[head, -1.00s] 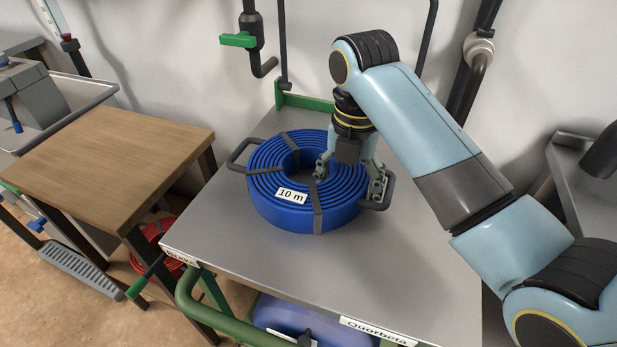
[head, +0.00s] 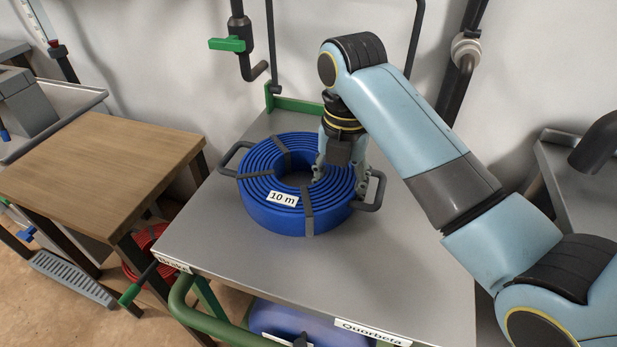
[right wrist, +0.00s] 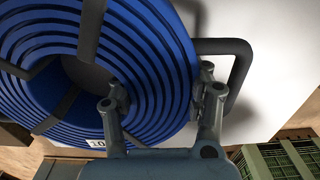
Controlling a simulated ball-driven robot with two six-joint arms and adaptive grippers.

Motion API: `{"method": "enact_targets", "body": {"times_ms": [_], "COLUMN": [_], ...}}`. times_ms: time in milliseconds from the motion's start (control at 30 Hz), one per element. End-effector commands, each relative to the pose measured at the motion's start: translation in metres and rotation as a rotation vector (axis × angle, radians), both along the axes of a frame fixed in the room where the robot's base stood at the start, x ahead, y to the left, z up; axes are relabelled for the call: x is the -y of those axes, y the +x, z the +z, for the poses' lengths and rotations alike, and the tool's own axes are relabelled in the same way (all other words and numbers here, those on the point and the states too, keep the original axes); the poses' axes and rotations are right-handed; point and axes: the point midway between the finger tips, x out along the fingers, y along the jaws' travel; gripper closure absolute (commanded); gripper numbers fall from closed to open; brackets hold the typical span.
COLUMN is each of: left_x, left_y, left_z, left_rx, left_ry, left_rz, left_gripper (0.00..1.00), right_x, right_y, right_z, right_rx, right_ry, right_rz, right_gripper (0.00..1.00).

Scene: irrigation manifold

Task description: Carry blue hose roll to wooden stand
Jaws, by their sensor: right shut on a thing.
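The blue hose roll (head: 268,205) lies flat on a grey metal-topped cart (head: 390,250) in the middle of the head view. It has black straps, a "10 m" label and a dark handle on each side. My right gripper (head: 341,180) is shut on the right side of its coiled ring, one finger in the centre hole and one at the outer side near the right handle. The right wrist view also shows the blue hose roll (right wrist: 150,60) between the fingers. The wooden stand (head: 105,165) is left of the cart, its top bare. My left gripper is not in view.
A green-handled valve (head: 228,44) and dark pipes are on the wall behind. A red hose roll (head: 140,250) sits low between stand and cart. A green rail (head: 190,310) runs along the cart's front. A narrow gap separates cart and stand.

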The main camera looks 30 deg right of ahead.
Motion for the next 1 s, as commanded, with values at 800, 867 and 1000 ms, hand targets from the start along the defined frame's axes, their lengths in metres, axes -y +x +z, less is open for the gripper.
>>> {"method": "enact_targets", "body": {"times_ms": [800, 867, 1000], "left_x": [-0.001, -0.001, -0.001], "left_y": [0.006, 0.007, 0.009], "left_z": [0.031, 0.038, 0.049], "left_rx": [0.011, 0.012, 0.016], "left_ry": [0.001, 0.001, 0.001], "left_rz": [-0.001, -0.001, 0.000], "left_gripper": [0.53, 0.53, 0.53], "right_x": [0.019, 0.024, 0.035], "right_y": [-0.033, -0.042, -0.062], "right_z": [0.068, 0.075, 0.088], "right_rx": [0.003, 0.003, 0.003], "right_ry": [-0.004, -0.004, -0.004], "right_rz": [0.000, 0.002, 0.003], "right_gripper": [1.00, 1.00, 1.00]}}
